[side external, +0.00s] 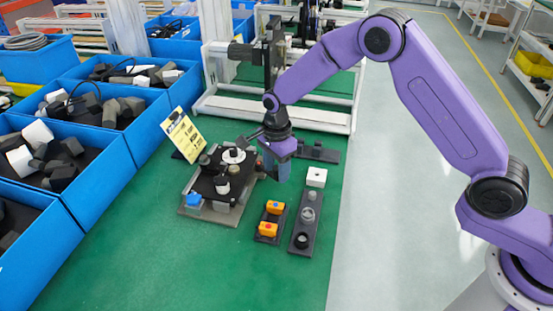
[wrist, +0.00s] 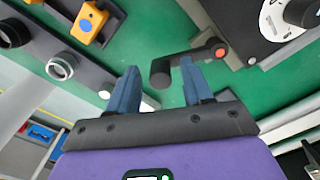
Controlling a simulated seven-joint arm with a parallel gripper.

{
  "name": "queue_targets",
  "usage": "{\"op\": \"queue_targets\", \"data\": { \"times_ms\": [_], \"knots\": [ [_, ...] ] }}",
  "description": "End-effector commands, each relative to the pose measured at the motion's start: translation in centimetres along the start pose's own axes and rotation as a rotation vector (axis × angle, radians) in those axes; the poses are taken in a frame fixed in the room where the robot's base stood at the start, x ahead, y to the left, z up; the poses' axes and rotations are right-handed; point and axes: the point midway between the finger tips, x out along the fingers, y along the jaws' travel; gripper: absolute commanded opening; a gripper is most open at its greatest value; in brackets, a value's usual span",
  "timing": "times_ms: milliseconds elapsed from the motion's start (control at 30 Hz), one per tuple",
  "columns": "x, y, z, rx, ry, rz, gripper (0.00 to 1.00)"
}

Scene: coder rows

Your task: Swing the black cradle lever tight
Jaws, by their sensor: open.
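The black cradle lever (wrist: 190,58) shows in the wrist view, with a red-capped pivot at its right end at the fixture's edge and a round dark knob at its left end. My gripper (wrist: 159,68) is open, its two blue fingers apart, with the lever's knob end between the fingertips in the picture. I cannot tell whether either finger touches the lever. In the side view my gripper (side external: 275,170) points down beside the right edge of the fixture plate (side external: 228,215); the arm's end and fingers largely hide the lever there.
The fixture carries a white disc (side external: 233,156) and a blue part (side external: 193,200). A yellow card (side external: 183,135) stands behind it. Holders with orange blocks (side external: 267,229) and with rings (side external: 303,241) lie to the right, near a white block (side external: 316,177). Blue bins (side external: 90,175) line the left. The front green table is clear.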

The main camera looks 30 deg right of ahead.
Motion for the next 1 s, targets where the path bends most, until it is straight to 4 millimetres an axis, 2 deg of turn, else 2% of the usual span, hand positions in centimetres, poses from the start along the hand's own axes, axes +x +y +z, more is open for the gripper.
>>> {"op": "queue_targets", "data": {
  "times_ms": [167, 700, 833, 1000],
  "knots": [
    [-1.5, -0.1, 0.0, 0.0, -0.001, -0.004, 0.5],
    [-12.6, -0.1, 0.0, 0.0, -0.001, -0.006, 0.5],
    [-14.9, -0.1, 0.0, 0.0, -0.001, -0.005, 0.5],
    [-16.7, 0.0, 0.0, 0.0, -0.001, -0.002, 0.5]
  ]
}}
